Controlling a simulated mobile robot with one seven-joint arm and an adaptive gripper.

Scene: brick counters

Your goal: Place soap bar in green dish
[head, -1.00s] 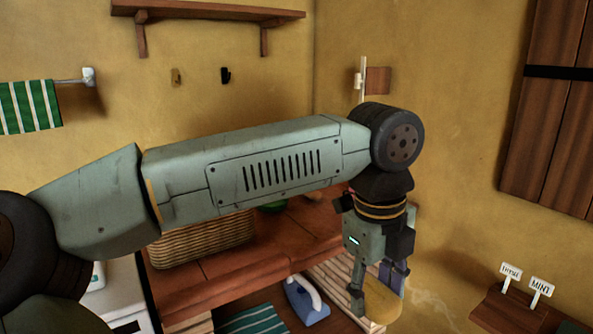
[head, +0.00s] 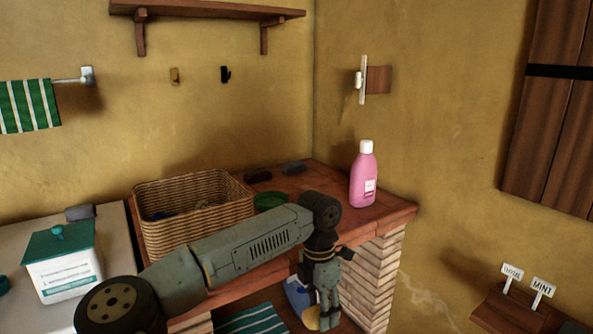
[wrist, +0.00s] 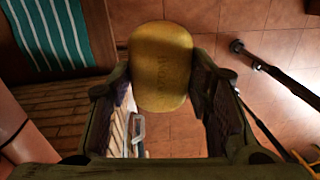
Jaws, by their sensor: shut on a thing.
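The soap bar is a yellow, rounded block (wrist: 160,62). In the wrist view it sits between the two fingers of my gripper (wrist: 162,88), which is shut on it. In the head view my gripper (head: 322,322) hangs low in front of the brick counter, and a bit of the yellow soap (head: 311,318) shows at its fingers. The green dish (head: 270,201) is on the counter top, right of the wicker basket. Its front is partly hidden by my arm.
A wicker basket (head: 195,222) stands left of the dish. A pink bottle (head: 363,176) stands at the counter's right end. Dark flat items (head: 293,167) lie behind the dish. A striped towel (head: 252,322) and a blue object (head: 299,299) are below the counter edge.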

